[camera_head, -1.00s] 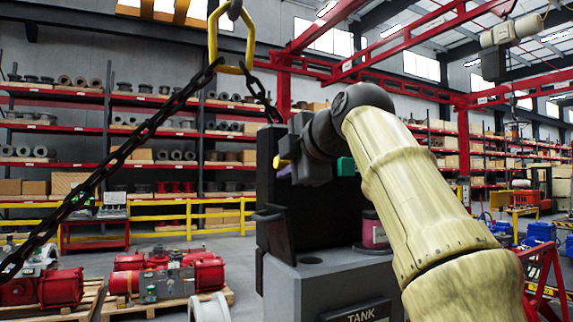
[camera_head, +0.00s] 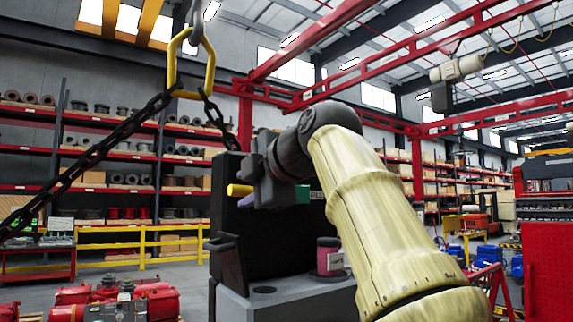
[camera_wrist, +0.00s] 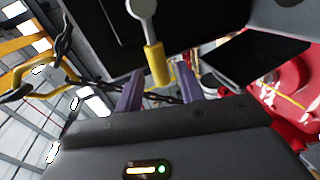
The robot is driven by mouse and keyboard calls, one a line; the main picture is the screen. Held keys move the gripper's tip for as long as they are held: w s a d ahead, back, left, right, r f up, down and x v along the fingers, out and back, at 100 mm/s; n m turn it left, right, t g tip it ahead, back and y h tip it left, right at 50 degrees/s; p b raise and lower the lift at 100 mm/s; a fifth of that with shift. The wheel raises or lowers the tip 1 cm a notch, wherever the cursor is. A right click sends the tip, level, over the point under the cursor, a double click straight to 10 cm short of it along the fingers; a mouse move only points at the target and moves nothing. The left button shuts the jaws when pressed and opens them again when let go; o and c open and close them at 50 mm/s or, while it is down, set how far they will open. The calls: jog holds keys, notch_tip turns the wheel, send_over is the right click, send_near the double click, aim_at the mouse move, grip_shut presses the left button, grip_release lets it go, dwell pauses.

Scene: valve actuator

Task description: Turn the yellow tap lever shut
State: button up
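The yellow tap lever (camera_wrist: 157,66) hangs from a pale metal stem at the top of the wrist view. It also shows in the head view (camera_head: 239,190), at the left of my gripper in front of the dark panel. My gripper (camera_wrist: 159,72) has two purple fingers spread apart, one on each side of the lever's yellow end. Gaps show between the lever and both fingers, so it is not clamped. In the head view my gripper (camera_head: 247,196) is small and partly hidden by its own body. The valve behind the lever is mostly hidden.
A dark upright panel (camera_head: 228,225) stands on a grey tank unit (camera_head: 300,300), with a pink canister (camera_head: 328,258) on it. A heavy chain (camera_head: 95,150) hangs from a yellow ring (camera_head: 207,65) at the left. A red cabinet (camera_head: 548,270) stands at the right.

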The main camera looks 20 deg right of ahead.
jog(key=v, duration=1.4)
